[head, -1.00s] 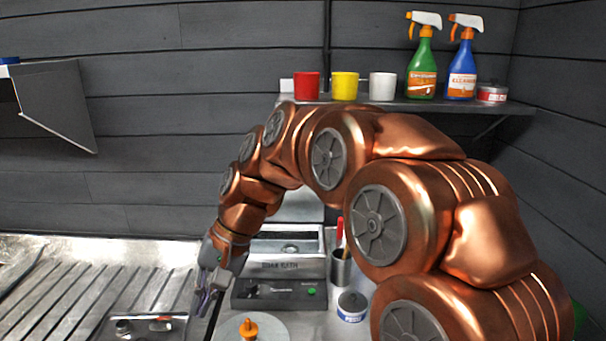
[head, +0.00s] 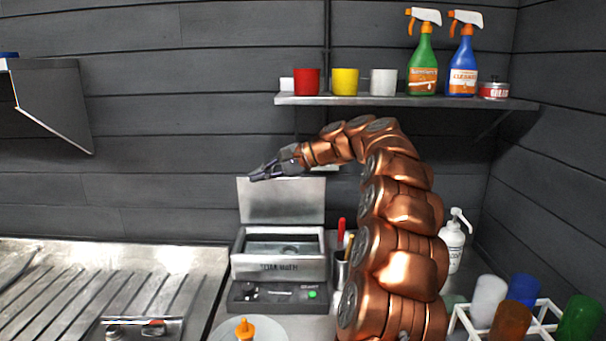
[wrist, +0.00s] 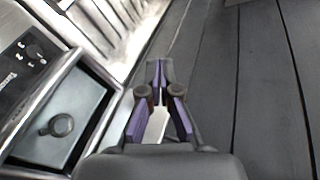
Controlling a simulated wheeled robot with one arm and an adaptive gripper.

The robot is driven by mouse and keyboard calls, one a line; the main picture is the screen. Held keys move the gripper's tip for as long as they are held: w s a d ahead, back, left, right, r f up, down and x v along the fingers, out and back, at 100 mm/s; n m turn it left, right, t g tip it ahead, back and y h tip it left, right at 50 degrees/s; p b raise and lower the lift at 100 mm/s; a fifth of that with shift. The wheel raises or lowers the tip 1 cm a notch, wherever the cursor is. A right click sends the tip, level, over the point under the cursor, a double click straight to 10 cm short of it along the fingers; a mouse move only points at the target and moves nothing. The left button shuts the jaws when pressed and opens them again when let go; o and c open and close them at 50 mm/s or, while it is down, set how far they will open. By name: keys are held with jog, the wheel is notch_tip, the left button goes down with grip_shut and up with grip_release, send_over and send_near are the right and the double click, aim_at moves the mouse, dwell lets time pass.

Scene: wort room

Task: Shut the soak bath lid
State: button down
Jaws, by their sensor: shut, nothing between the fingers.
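The soak bath (head: 280,266) is a grey metal box with a dark control panel and a green button, standing on the counter. Its lid (head: 282,202) stands upright, hinged at the back, so the bath is open. In the wrist view the open basin (wrist: 62,115) shows at the left, with a round drain-like fitting inside. My gripper (head: 253,178) is at the upper left corner of the lid, near its top edge; I cannot tell whether it touches. In the wrist view the fingertips (wrist: 153,66) are together and hold nothing.
A shelf (head: 420,102) above carries cups, two spray bottles and a tin. A holder (head: 341,268) with tools stands right of the bath. A crate of coloured cups (head: 462,318) and a white pump bottle (head: 453,246) are further right. A ribbed metal drainboard (head: 60,285) lies left.

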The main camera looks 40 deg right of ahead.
jog(key=s+d+f+m+t+h+b, duration=0.1)
jog(key=d+m+t+b, duration=0.1)
jog(key=d, duration=0.9)
jog(key=s+d+f+m+t+h+b, duration=0.1)
jog(key=d+m+t, duration=0.15)
jog(key=d, duration=0.85)
jog(key=x, duration=0.9)
jog(key=shift+w+d+n+h+p, duration=0.15)
jog(key=shift+w+n+h+p, duration=0.15)
jog(key=shift+w+n, duration=0.05)
jog(key=shift+s+b, duration=0.1)
jog(key=shift+b, duration=0.35)
